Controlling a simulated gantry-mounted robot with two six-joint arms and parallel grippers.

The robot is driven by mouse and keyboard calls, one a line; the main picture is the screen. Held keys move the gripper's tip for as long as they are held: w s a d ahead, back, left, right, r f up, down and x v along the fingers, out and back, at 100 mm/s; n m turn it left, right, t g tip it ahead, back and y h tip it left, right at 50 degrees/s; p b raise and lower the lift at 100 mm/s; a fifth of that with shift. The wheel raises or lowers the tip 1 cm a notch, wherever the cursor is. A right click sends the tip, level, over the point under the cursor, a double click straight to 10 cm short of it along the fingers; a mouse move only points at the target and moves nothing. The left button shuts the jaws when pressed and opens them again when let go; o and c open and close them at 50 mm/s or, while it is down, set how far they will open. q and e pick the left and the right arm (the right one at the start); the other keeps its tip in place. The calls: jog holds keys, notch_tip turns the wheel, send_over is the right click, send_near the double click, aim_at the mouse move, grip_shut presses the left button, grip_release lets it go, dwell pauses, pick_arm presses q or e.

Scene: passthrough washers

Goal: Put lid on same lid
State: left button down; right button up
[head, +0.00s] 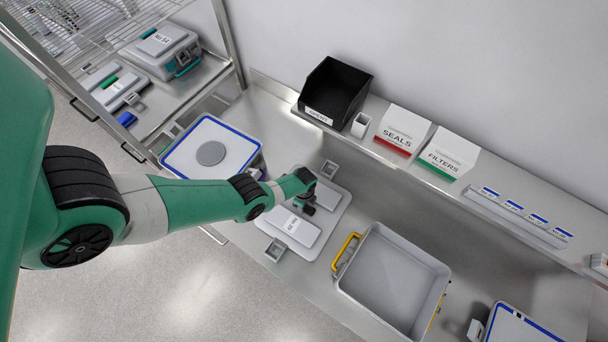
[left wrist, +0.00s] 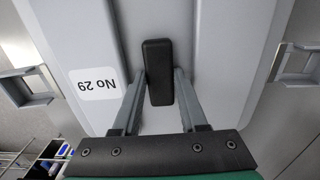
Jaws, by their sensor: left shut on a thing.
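A light grey lid (head: 325,218) with a white label is at the middle of the steel bench in the head view. In the left wrist view the lid (left wrist: 215,45) fills most of the picture, and its label reads "No 29". My left gripper (head: 305,205) is over the lid. In the left wrist view its fingers (left wrist: 158,85) are shut on the lid's black handle (left wrist: 158,62). I cannot tell whether the lid rests on the bench or is raised. A grey case (head: 165,58) with a labelled lid stands on the left shelf. My right gripper is not in view.
A blue-rimmed white lid or tray (head: 185,160) with a grey disc is left of the lid. An open grey tub (head: 435,265) with yellow handles stands right. A black bin (head: 345,88), seals box (head: 400,130) and filters box (head: 447,155) line the back ledge.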

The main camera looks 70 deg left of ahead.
pick_arm(q)
jog(key=shift+f+b, duration=0.75)
jog(key=shift+b, duration=0.05)
dwell(0.4)
dwell(0.4)
jog(key=shift+c, duration=0.3)
grip_release()
jog(key=shift+w, duration=0.1)
